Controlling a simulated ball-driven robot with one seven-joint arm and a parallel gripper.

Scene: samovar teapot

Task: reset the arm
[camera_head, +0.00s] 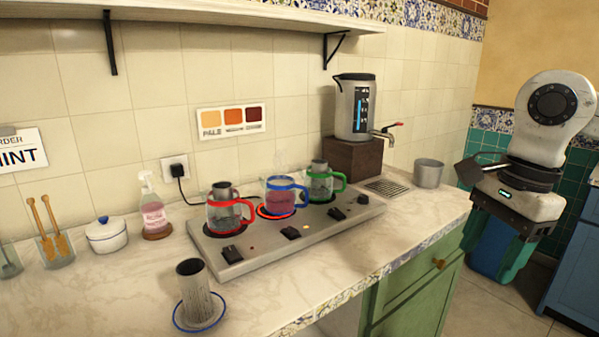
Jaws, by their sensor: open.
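My arm (551,110) reaches into the right side of the view. My gripper (493,254) hangs from it, pointing down, beyond the right end of the counter. Its fingers are apart and nothing shows between them. It is clear of the counter and everything on it. A blue bin (486,262) shows behind the fingers, on or near the floor.
The marble counter (110,285) carries a hot plate (330,228) with red, blue and green handled glass pots. A samovar (353,108) stands on a brown block, with a grey cup (428,173) beside it. A dark cylinder (197,290) stands on a saucer in front.

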